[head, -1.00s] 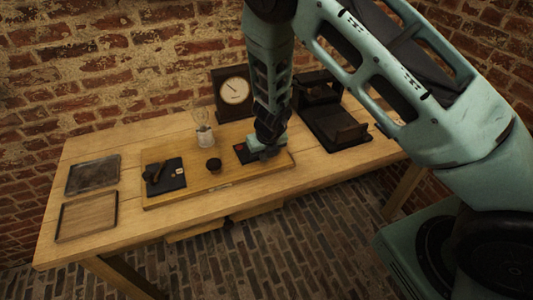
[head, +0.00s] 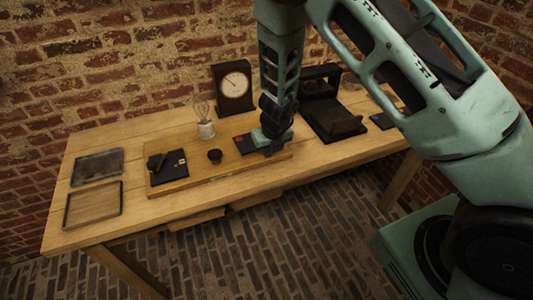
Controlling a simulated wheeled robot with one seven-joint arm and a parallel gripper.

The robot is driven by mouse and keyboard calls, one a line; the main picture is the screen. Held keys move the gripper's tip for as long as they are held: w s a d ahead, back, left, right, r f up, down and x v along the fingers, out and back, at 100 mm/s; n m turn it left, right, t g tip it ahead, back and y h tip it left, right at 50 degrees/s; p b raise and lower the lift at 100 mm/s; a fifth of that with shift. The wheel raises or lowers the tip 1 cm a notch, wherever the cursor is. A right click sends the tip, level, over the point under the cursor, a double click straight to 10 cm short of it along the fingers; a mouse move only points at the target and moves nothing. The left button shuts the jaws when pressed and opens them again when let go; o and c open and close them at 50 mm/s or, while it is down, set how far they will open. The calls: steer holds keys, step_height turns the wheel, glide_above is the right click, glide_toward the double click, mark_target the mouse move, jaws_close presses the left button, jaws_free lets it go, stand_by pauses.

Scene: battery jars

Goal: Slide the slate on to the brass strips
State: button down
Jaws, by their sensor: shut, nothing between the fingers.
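A dark flat slab with a reddish mark (head: 243,144) lies on the wooden board, right of its middle; it may be the slate. My gripper (head: 271,150) is shut, low at the slab's right side. Whether it touches the slab I cannot tell, as the hand hides that end. A second dark square plate (head: 172,177) lies on the board's left part, with a dark piece and a small pale mark on it. I cannot make out the brass strips at this size.
A clock (head: 233,87) and dark stand (head: 335,122) are behind and right. Two trays (head: 97,166) (head: 92,205) lie left.

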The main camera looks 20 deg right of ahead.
steer(key=p+v, duration=0.3)
steer(key=v, duration=0.5)
steer(key=s+a+r+n+g+y, duration=0.2)
steer(key=s+a+r+n+y, duration=0.2)
steer(key=s+a+r+n, duration=1.2)
steer(key=s+d+r+n+h, duration=0.1)
steer(key=s+d+n, duration=0.2)
steer(key=s+n, duration=0.4)
steer(key=s+d+r+n+h+b, duration=0.1)
steer(key=s+d+n, duration=0.3)
steer(key=n, duration=1.6)
steer(key=s+r+h, duration=0.1)
steer(key=s, duration=0.2)
steer(key=shift+g+h, duration=0.3)
steer(key=shift+g, duration=0.1)
steer(key=shift+w, duration=0.1)
